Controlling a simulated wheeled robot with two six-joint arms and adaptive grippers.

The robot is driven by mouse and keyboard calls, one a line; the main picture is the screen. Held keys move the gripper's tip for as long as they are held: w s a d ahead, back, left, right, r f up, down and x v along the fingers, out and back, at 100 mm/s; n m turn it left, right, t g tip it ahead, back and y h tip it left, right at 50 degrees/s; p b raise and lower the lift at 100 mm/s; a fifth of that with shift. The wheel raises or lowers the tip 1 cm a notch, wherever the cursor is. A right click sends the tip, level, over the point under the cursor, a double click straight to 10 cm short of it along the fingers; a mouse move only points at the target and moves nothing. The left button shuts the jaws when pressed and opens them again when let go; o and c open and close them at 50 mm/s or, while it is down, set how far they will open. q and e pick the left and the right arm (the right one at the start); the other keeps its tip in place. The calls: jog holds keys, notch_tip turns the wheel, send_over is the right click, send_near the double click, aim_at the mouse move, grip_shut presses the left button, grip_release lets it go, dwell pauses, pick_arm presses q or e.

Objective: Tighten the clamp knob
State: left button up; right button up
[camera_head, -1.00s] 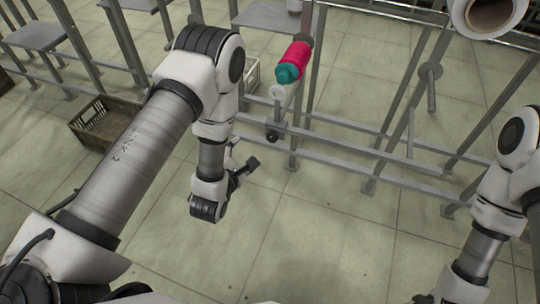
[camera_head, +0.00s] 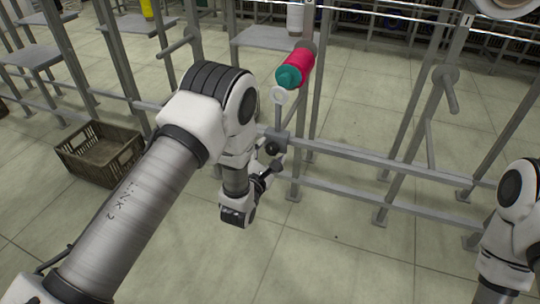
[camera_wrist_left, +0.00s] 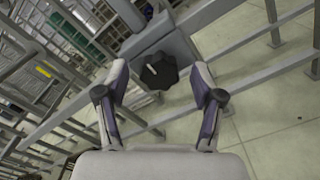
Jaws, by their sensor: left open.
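The clamp knob (camera_head: 271,148) is small and black, on the grey clamp block of the rack's rail. In the left wrist view it is a dark lobed knob (camera_wrist_left: 158,72) with a pale mark. My left gripper (camera_head: 272,170) is just below and in front of the knob in the head view. In the left wrist view its two fingers (camera_wrist_left: 160,78) are spread apart, with the knob seen between their tips. The gap in depth is hard to judge, and I see no clear contact. My right arm shows at the right edge, but its gripper is out of frame.
A pink spool with a teal end (camera_head: 296,68) sits above the clamp, with a white ring guide (camera_head: 278,95) below it. Grey rails and posts (camera_head: 350,152) surround the knob. A brown crate (camera_head: 100,152) stands on the floor at left. The front floor is clear.

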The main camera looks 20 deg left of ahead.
pick_arm(q)
jog(key=c, duration=1.1)
jog(key=shift+c, duration=0.2)
